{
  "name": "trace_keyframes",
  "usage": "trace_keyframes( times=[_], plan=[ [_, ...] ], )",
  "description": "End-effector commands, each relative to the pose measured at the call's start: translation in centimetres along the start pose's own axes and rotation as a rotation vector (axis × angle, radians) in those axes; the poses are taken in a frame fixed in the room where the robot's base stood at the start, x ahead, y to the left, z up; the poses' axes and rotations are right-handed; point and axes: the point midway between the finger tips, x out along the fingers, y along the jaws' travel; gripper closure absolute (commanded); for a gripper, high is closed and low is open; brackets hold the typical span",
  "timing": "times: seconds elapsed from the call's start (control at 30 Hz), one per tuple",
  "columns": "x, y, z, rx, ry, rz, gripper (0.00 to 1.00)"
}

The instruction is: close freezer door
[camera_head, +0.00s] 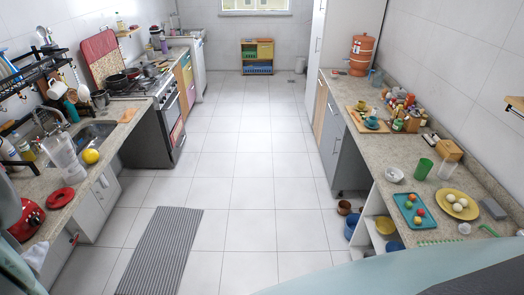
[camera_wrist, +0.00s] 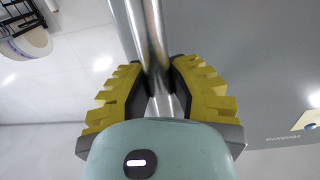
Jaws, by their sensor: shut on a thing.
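In the wrist view my gripper (camera_wrist: 157,80) has its two yellow ridged fingers on either side of a shiny metal bar handle (camera_wrist: 150,35). It is shut on the bar. A smooth grey panel (camera_wrist: 235,70) with small lettering lies beside the handle on the right; it looks like the freezer door. How far the door stands open cannot be told. In the head view the gripper and the held handle do not show clearly.
In the head view a tall pale cabinet or fridge (camera_head: 350,30) stands at the back right. Cluttered counters (camera_head: 440,190) line the right side, with a sink (camera_head: 95,135) and stove (camera_head: 150,90) on the left. The tiled aisle (camera_head: 235,150) is clear, with a striped mat (camera_head: 160,250).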

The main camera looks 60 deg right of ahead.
Motion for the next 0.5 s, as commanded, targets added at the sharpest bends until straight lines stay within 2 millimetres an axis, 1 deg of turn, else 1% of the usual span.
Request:
trace_keyframes(
  times=[0.03,0.13,0.43,0.47,0.5],
  plan=[
    [0.32,0.08,0.36,0.0,-0.006,0.001,1.0],
    [0.63,0.14,0.22,-0.001,-0.006,0.002,1.0],
    [0.65,0.22,0.03,-0.001,-0.004,0.003,1.0],
    [0.65,0.23,0.02,-0.001,-0.003,0.003,0.9],
    [0.65,0.24,0.01,-0.001,-0.003,0.003,0.85]
  ],
)
